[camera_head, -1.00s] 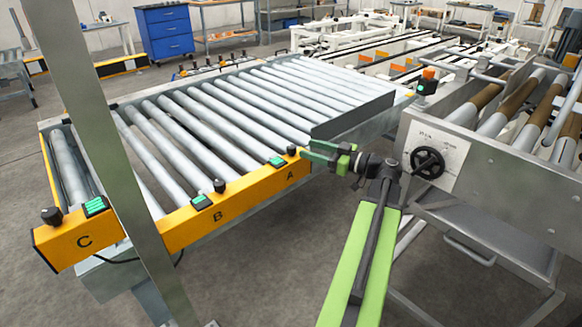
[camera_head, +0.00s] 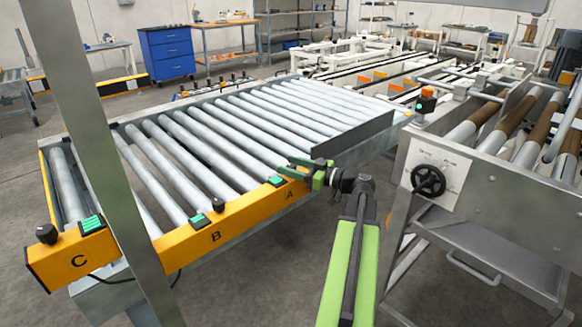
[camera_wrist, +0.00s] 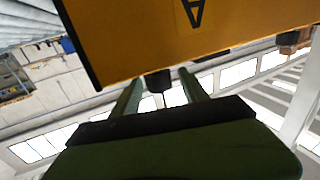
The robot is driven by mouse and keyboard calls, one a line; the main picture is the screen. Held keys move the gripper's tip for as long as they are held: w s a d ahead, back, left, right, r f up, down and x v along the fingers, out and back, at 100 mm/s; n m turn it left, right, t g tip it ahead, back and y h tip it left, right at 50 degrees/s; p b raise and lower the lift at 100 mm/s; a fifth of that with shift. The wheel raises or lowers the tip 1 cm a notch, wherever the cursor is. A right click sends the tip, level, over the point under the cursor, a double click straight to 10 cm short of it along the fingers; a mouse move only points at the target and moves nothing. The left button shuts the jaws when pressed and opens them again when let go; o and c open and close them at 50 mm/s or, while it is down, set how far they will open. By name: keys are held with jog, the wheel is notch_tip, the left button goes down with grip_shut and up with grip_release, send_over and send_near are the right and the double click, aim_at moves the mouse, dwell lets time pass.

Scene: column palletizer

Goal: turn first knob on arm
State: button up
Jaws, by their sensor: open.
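A yellow panel (camera_head: 215,237) lettered A, B and C runs along the front of the roller conveyor. A black knob (camera_head: 218,205) stands near B and another black knob (camera_head: 47,234) near C. My gripper (camera_head: 288,167) is at the A end of the panel, its green fingers spread. In the wrist view the panel (camera_wrist: 150,40) fills the top with an inverted A. A small dark knob (camera_wrist: 158,82) shows between the spread fingertips there; I cannot tell whether they touch it. In the head view my gripper hides the knob at A.
A green-lit button (camera_head: 277,181) sits beside the A letter. A grey side plate (camera_head: 353,137) stands just right of my gripper. A machine with a black handwheel (camera_head: 428,181) stands at right. A grey post (camera_head: 100,160) crosses the view at left.

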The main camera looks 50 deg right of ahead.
grip_shut()
jog(key=shift+d+n+y, duration=0.15)
jog(key=shift+n+y, duration=0.15)
jog(key=shift+n+g+y, duration=0.4)
jog(key=shift+y, duration=0.3)
grip_release()
jog(key=shift+a, duration=0.2)
